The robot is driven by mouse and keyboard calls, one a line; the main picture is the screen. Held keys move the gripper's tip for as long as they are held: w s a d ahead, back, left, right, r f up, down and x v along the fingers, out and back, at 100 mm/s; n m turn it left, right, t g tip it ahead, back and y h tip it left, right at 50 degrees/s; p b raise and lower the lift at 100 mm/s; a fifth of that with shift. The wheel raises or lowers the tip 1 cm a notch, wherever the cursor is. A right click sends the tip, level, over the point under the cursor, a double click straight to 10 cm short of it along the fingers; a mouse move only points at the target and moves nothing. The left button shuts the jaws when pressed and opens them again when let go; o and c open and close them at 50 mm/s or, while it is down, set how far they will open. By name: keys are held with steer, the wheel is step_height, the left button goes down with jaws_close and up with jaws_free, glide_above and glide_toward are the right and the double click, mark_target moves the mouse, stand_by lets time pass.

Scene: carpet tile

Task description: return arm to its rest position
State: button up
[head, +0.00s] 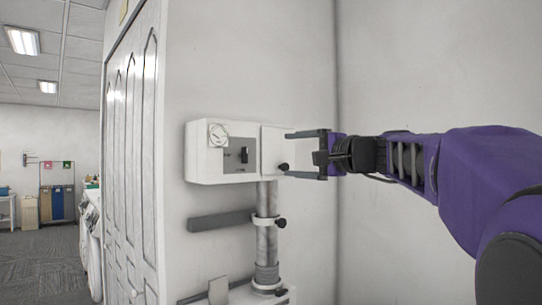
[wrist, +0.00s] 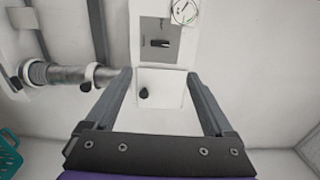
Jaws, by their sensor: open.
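My gripper (head: 290,155) is at the end of my purple arm, which reaches in from the right in the head view. Its two fingers are spread apart with nothing between them. They point left at the white wall box (head: 203,160), near its right-hand panel with a black knob. I cannot tell whether the fingertips touch the box. In the wrist view the gripper (wrist: 155,80) shows its two grey fingers wide apart, with the white panel (wrist: 172,88) and black knob beyond them. The box's grey switch plate (wrist: 157,42) and round dial show above.
A grey metal pipe (head: 267,210) runs down below the box, with a dark bar (head: 222,221) beside it. A white folding door (head: 135,150) stands to the left. Carpeted floor (head: 45,265) opens at far left. A teal basket (wrist: 8,155) shows in the wrist view.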

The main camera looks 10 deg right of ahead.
steer(key=shift+s+d, duration=0.2)
steer(key=shift+s, duration=0.15)
steer(key=shift+w+f, duration=0.1)
